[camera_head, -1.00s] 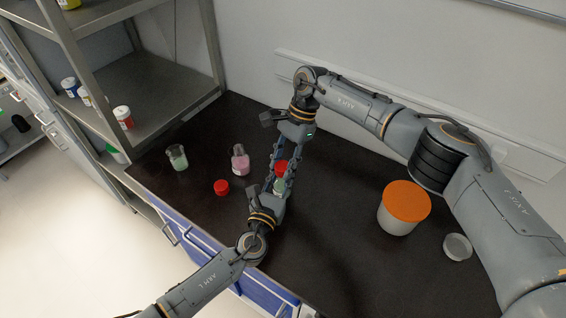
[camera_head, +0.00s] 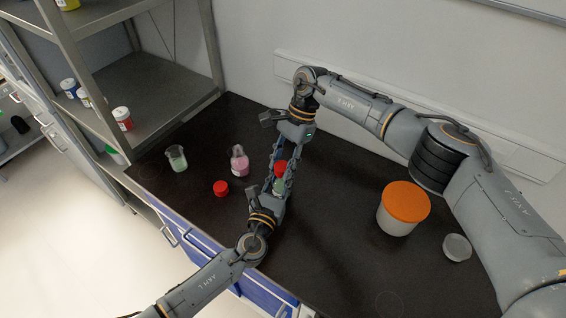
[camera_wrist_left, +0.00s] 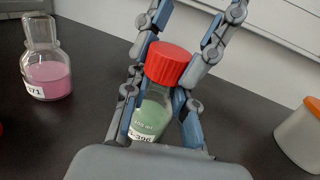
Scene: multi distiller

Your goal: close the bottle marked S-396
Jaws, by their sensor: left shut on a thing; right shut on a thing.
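The bottle (camera_head: 279,186) holds green contents and stands upright on the dark bench; its partly hidden label ends in 396 in the left wrist view (camera_wrist_left: 150,122). A red cap (camera_head: 281,167) sits on its mouth; in the left wrist view the cap (camera_wrist_left: 169,63) looks about level with the bottle. My left gripper (camera_head: 278,190) comes from the front and is shut on the bottle's body. My right gripper (camera_head: 280,164) reaches in from behind and is shut on the red cap. Whether the thread is fully tight cannot be seen.
A flask with pink contents (camera_head: 239,163), a loose red cap (camera_head: 220,188) and a beaker with green contents (camera_head: 177,159) stand to the left. An orange-lidded tub (camera_head: 397,222) and a pale round lid (camera_head: 457,247) are at the right. The bench front is clear.

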